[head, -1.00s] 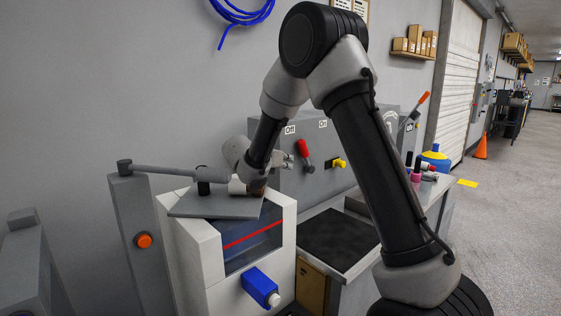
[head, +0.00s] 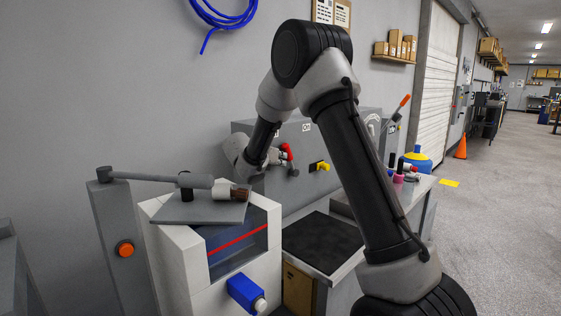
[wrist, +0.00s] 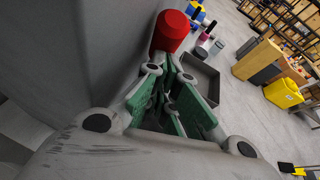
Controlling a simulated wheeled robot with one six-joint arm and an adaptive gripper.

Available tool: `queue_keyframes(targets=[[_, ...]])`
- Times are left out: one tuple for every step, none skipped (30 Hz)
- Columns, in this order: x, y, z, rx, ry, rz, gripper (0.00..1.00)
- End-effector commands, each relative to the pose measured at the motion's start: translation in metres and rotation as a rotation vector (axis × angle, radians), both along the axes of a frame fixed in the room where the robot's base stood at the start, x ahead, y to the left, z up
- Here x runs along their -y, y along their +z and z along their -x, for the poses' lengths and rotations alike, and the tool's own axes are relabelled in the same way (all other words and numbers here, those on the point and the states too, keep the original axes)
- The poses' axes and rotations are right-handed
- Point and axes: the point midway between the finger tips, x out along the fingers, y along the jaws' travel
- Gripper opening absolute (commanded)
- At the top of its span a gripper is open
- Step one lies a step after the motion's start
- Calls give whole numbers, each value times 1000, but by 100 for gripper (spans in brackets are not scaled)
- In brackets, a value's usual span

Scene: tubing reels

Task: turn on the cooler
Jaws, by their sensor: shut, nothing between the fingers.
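A grey cabinet (head: 345,140) against the wall carries a red-handled lever (head: 287,151) and a yellow-handled lever (head: 320,167). The red lever leans left; a small label is above, and the cabinet's left label is behind my arm. I cannot tell for sure which unit is the cooler. My gripper (head: 281,158) is shut and empty, just left of the red handle, close to it or touching. In the wrist view the red handle (wrist: 171,31) stands just beyond the shut green-padded fingers (wrist: 170,97), not between them.
A white tank (head: 171,255) with a blue window, a grey lid and a blue valve (head: 243,291) stands in front on the left. A grey post with an orange button (head: 125,249) is beside it. A dark mat (head: 322,242) lies on the bench, clear.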

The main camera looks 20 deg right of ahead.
Motion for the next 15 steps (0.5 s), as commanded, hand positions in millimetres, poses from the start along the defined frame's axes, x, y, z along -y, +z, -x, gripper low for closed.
queue_keyframes(targets=[[1,2,0,-1,0,-9,0],[2,3,-1,-3,0,-16,0],[2,4,-1,-7,-1,-25,0],[3,4,-1,-10,-1,-31,0],[3,4,-1,-12,-1,-36,0],[3,4,-2,-14,0,-39,0],[4,5,-2,-16,0,-43,0],[4,5,-2,-17,-1,-46,0],[5,6,-2,-19,-1,-51,0],[5,6,-2,-20,-1,-55,0],[6,7,-2,-22,-1,-60,0],[6,8,-2,-25,-1,-68,0],[7,8,-3,-27,-1,-75,0],[8,9,-3,-30,-1,-83,0],[9,11,-3,-35,-2,-95,0]])
